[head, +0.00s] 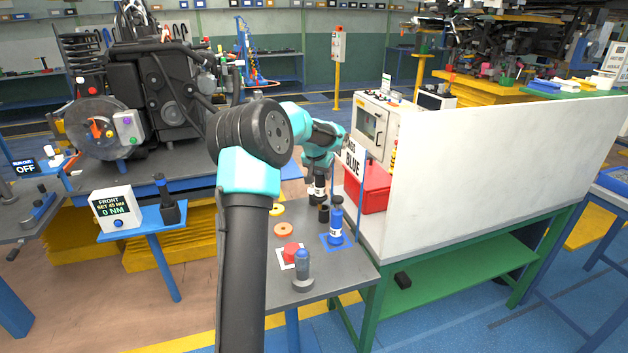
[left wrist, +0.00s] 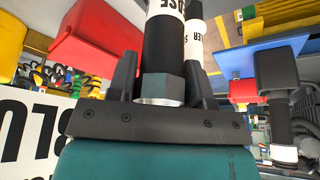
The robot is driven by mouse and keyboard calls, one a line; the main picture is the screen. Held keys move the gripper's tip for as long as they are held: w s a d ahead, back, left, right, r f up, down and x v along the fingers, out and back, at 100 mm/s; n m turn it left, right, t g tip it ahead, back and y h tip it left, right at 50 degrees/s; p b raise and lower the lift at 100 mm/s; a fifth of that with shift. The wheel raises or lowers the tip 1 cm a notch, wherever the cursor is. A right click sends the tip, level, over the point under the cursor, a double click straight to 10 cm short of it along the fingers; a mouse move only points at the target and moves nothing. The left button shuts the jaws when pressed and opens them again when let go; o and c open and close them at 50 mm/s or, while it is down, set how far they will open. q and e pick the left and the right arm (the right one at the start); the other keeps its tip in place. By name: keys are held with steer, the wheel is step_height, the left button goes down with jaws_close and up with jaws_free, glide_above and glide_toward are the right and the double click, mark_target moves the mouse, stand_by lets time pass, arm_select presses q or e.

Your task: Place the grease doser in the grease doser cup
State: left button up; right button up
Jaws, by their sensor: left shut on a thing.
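My left gripper (head: 318,176) is shut on a black cylinder with a white label and a metal hex collar, which I take to be the grease doser (left wrist: 166,58). Its label is cut off at the edge of the left wrist view. In the head view the doser (head: 320,192) hangs below the gripper at the far end of the small grey table (head: 335,272). A dark cylinder (head: 324,213) stands just below it in the picture. I cannot tell which thing is the grease doser cup. My right gripper is out of view.
A blue bottle (head: 336,222) stands on a blue square. A red piece (head: 291,251), a grey-blue container (head: 302,268) and an orange ring (head: 283,230) sit nearer. A red bin (head: 372,188) and a white panel (head: 480,165) are on the right. A second labelled cylinder (left wrist: 194,45) is beside the doser.

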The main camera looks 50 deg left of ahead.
arm_select(q)
steer(key=w+x, duration=0.1)
steer(key=x, duration=0.6)
steer(key=shift+w+a, duration=0.2)
steer(key=shift+a, duration=0.1)
steer(key=shift+f, duration=0.25)
steer(key=o, duration=0.9)
steer(key=v, duration=1.7)
steer(key=shift+a+r, duration=0.1)
steer(key=shift+r, duration=0.1)
